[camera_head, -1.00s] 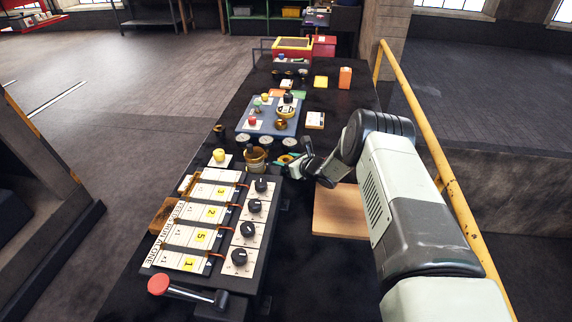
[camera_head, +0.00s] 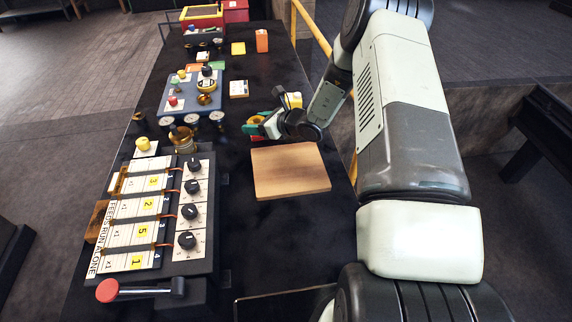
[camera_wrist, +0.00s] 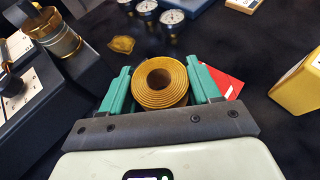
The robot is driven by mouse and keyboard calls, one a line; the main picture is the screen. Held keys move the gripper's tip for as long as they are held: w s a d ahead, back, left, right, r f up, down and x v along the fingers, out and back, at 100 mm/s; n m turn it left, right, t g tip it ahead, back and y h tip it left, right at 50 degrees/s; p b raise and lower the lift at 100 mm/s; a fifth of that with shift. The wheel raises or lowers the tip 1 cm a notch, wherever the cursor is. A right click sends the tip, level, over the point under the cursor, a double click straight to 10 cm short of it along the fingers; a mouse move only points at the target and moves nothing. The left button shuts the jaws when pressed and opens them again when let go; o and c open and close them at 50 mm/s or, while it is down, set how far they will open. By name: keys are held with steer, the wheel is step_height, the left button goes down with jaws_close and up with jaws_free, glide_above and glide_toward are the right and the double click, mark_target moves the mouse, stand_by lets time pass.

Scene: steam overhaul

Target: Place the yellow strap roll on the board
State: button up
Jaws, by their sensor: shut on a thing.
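The yellow strap roll (camera_wrist: 160,82) is between the two green fingers of my gripper (camera_wrist: 161,88) in the wrist view, its coiled end facing the camera. My gripper is shut on it. In the head view my gripper (camera_head: 257,126) is just beyond the far left edge of the wooden board (camera_head: 290,172), and the roll there is mostly hidden by the fingers. The board is a plain light brown slab lying flat on the dark table, its top bare. I cannot tell how high the roll is above the table.
A panel with numbered strips and black knobs (camera_head: 187,240) stands left of the board, with a brass fitting (camera_head: 183,139) at its far end. A yellow block (camera_wrist: 300,84) and a red card (camera_wrist: 226,82) are near my gripper. Round gauges (camera_head: 191,121) stand beyond.

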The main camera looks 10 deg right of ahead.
steer(key=s+d+r, duration=0.2)
steer(key=s+d, duration=0.6)
glide_above(289, 167)
steer(key=shift+m+t, duration=0.3)
steer(key=shift+m, duration=0.1)
step_height(289, 167, down, 5)
steer(key=shift+w+f, duration=0.1)
steer(key=shift+f, duration=2.45)
steer(key=shift+f, duration=0.2)
steer(key=o, duration=1.1)
